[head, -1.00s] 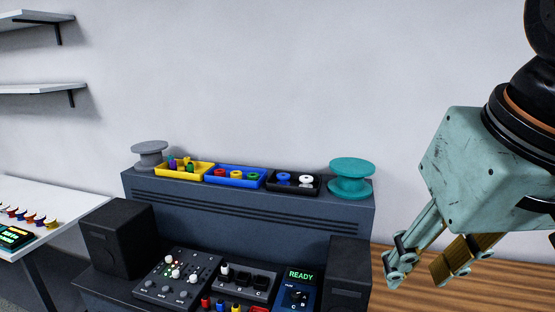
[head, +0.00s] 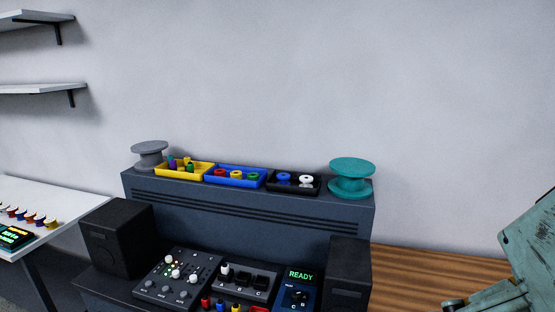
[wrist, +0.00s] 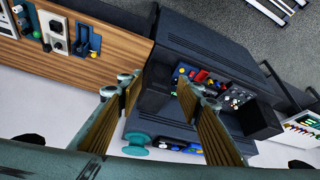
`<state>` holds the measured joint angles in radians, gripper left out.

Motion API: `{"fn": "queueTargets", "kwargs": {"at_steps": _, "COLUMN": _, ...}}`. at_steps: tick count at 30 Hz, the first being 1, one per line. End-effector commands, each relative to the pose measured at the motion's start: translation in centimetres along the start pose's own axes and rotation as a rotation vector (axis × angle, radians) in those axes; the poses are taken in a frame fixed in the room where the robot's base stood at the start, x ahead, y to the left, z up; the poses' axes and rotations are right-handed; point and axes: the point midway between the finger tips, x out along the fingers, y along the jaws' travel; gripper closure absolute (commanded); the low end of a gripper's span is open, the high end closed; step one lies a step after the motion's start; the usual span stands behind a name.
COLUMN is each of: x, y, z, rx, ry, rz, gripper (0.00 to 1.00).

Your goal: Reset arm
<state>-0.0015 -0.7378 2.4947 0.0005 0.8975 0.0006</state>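My gripper (wrist: 158,90) shows in the wrist view with its two ribbed fingers apart and nothing between them. In the head view only part of my gripper (head: 490,299) shows at the lower right edge, and its fingertips are largely cut off. It is above the wooden surface (head: 430,262), to the right of the dark console (head: 240,222), and appears to touch nothing.
On the console's top stand a grey spool (head: 149,154), a yellow tray (head: 168,176), a blue tray (head: 236,184), a black tray (head: 293,189) and a teal spool (head: 351,178). Black speakers (head: 115,238) flank the controls. A "READY" display (head: 300,276) is lit. A white table (head: 60,197) stands left.

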Motion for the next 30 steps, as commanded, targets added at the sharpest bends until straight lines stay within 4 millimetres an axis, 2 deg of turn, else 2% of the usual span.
{"fn": "queueTargets", "kwargs": {"at_steps": 4, "x": -0.1, "y": 0.1, "z": 0.5, "rx": 0.001, "ry": 0.005, "rz": 0.001, "gripper": 0.67}}
{"fn": "queueTargets", "kwargs": {"at_steps": 15, "x": 1.8, "y": 0.1, "z": 0.7, "rx": 0.000, "ry": -0.035, "rz": 0.001, "gripper": 0.67}}
{"fn": "queueTargets", "kwargs": {"at_steps": 30, "x": 6.3, "y": 0.1, "z": 1.5, "rx": 0.000, "ry": -0.129, "rz": 0.002, "gripper": 0.67}}
